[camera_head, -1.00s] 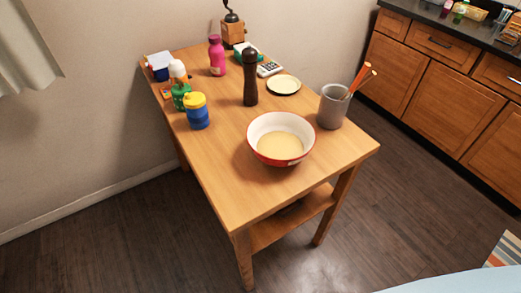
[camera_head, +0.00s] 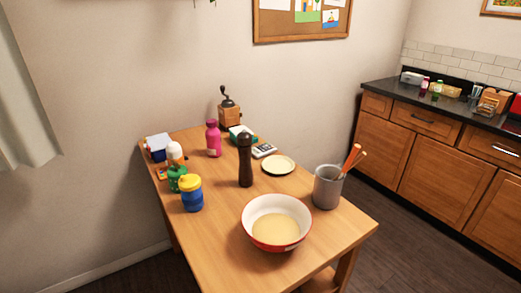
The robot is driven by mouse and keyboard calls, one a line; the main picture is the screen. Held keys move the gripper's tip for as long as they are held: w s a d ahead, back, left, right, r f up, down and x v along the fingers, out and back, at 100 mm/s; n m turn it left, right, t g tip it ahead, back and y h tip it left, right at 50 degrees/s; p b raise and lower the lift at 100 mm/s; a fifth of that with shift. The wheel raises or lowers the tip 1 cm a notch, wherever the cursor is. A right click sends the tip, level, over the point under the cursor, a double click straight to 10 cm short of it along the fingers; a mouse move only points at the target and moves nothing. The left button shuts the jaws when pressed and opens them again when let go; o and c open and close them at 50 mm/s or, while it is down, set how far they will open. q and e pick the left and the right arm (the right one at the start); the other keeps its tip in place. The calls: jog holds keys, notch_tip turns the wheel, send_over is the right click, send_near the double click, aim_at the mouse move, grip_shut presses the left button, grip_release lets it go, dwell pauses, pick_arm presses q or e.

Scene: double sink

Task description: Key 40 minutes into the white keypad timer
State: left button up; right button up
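A small white keypad timer (camera_head: 264,150) lies on the wooden table (camera_head: 214,239) towards the back. It is between the dark pepper mill (camera_head: 245,165) and the cream plate (camera_head: 278,165). Its keys and display are too small to read. Neither of my grippers is in view.
A red-rimmed bowl (camera_head: 252,237) and a grey utensil pot (camera_head: 327,188) stand at the table's near right. A pink bottle (camera_head: 213,140), a wooden grinder (camera_head: 229,112) and a blue-yellow cup (camera_head: 191,193) are also on the table. Its near left surface is clear.

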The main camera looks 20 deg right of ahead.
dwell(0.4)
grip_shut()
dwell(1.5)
